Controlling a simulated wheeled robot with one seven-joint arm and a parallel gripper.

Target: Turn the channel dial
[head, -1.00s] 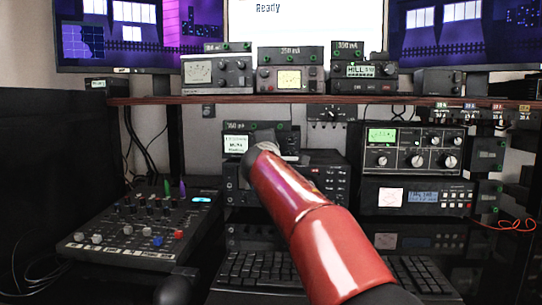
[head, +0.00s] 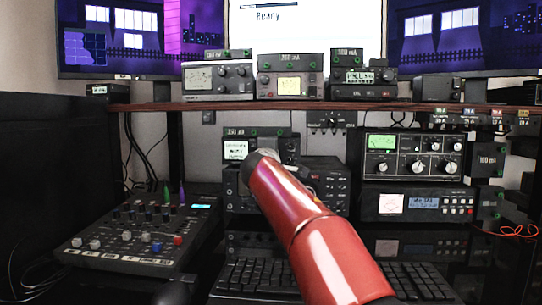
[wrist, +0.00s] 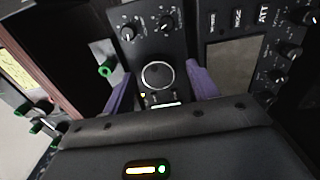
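A dark panel in the wrist view carries a large round dial (wrist: 157,73) with a pale rim, with two smaller knobs above it. I cannot read a label that names it the channel dial. My gripper (wrist: 159,82) is open, with one purple finger on each side of this dial. The fingers look apart from its rim; I cannot tell how deep they reach. In the head view my red arm points at the radio (head: 325,185) under the shelf and hides my gripper and the dial.
A second panel (wrist: 232,60) with several knobs stands close on the right in the wrist view; a green knob (wrist: 106,71) is at left. The head view shows the shelf (head: 200,106) above, a mixer (head: 140,235) at left, a keyboard (head: 250,275) below and stacked units (head: 412,155) at right.

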